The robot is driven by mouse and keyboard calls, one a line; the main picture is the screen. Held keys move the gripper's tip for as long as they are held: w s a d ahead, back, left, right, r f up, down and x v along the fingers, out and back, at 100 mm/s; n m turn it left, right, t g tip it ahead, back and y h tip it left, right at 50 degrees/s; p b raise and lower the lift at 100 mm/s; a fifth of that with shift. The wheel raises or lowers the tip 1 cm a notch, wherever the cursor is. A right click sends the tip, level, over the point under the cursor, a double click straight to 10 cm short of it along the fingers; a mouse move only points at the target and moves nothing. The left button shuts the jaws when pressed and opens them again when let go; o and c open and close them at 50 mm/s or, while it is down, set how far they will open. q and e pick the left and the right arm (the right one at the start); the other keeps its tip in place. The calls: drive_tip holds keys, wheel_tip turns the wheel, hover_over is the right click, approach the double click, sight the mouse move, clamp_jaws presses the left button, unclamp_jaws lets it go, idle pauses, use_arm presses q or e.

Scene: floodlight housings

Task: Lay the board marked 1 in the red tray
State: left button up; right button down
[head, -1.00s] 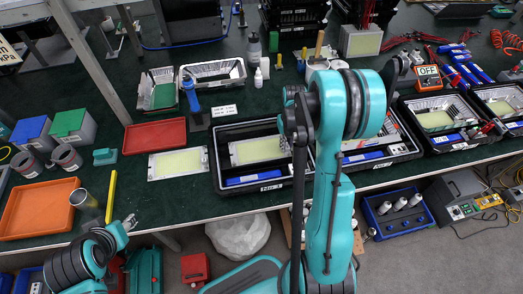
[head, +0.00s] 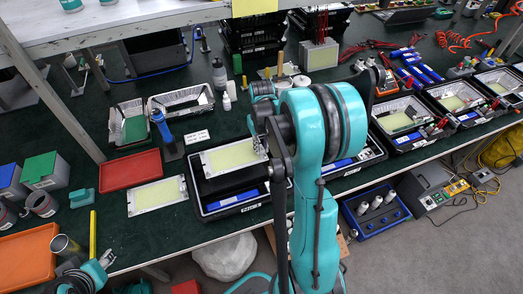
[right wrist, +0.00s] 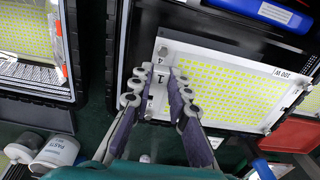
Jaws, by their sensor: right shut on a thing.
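The board marked 1 (right wrist: 235,85) is a white plate with a yellow LED field, and its "1" label shows in the right wrist view. My right gripper (right wrist: 155,88) is shut on its labelled end. In the head view the board (head: 228,158) is raised above the black crate (head: 213,211); the gripper is mostly hidden behind my arm. The red tray (head: 130,169) lies empty on the green table, left of the crate. My left gripper (head: 106,258) is at the table's front edge, too small to read.
A second board (head: 158,195) lies on the table between tray and crate. An orange tray (head: 28,258) is at far left. A blue-handled tool (head: 162,127) stands behind the tray. A metal housing (head: 130,122) stands behind too. More crates with boards are on the right.

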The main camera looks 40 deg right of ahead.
drive_tip(key=shift+r+p, duration=2.4)
drive_tip(key=shift+r, duration=1.05)
drive_tip(key=shift+f, duration=0.1)
